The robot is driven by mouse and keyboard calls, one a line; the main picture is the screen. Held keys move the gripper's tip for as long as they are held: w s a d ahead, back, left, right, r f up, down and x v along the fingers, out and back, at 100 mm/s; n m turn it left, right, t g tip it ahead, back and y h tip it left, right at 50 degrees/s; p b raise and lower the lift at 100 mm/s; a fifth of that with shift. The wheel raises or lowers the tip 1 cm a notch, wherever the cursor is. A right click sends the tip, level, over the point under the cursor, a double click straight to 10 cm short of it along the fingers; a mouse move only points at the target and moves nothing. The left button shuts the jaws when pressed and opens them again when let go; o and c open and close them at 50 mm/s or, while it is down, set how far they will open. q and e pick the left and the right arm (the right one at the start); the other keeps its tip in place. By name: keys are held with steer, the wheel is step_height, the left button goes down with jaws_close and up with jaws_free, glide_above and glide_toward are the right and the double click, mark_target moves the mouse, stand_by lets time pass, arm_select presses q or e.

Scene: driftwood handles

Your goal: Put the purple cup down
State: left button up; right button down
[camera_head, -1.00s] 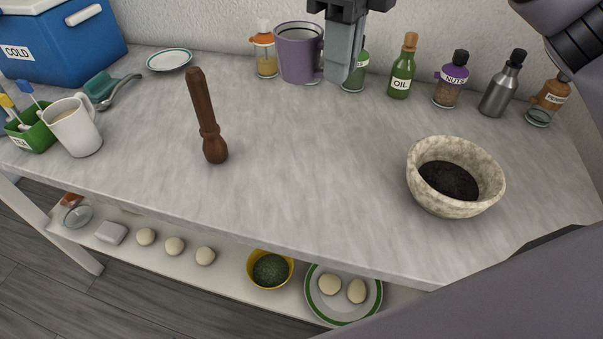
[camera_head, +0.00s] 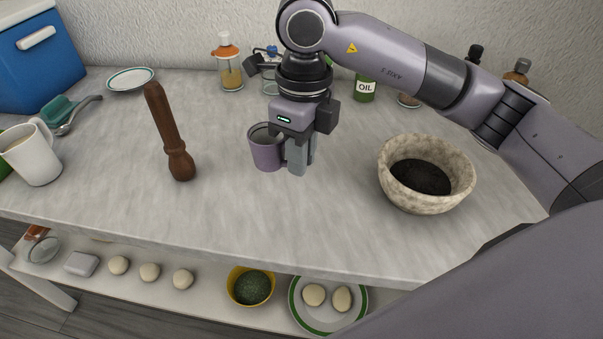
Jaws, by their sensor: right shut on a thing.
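The purple cup (camera_head: 265,152) is upright at the middle of the grey worktop (camera_head: 260,220), between the wooden pestle and the stone bowl. Its base looks at or very near the surface; I cannot tell whether it touches. My right gripper (camera_head: 298,165) points down at the cup's right side and is shut on it, near the handle. The fingers hide the handle and part of the cup's right side. My left gripper is not in view.
A wooden pestle (camera_head: 170,135) stands left of the cup, and a stone bowl (camera_head: 425,175) with dark contents is to the right. Bottles, including a green oil bottle (camera_head: 364,88), line the back wall. A white mug (camera_head: 32,155) is at far left. The worktop in front of the cup is clear.

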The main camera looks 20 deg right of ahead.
steer(key=shift+f, duration=2.35)
steer(key=shift+f, duration=0.15)
steer(key=c, duration=1.1)
jaws_free()
steer(key=r, duration=1.2)
steer(key=shift+w+d+r, duration=0.1)
steer(key=shift+d+r, duration=0.05)
steer(key=shift+d, duration=0.1)
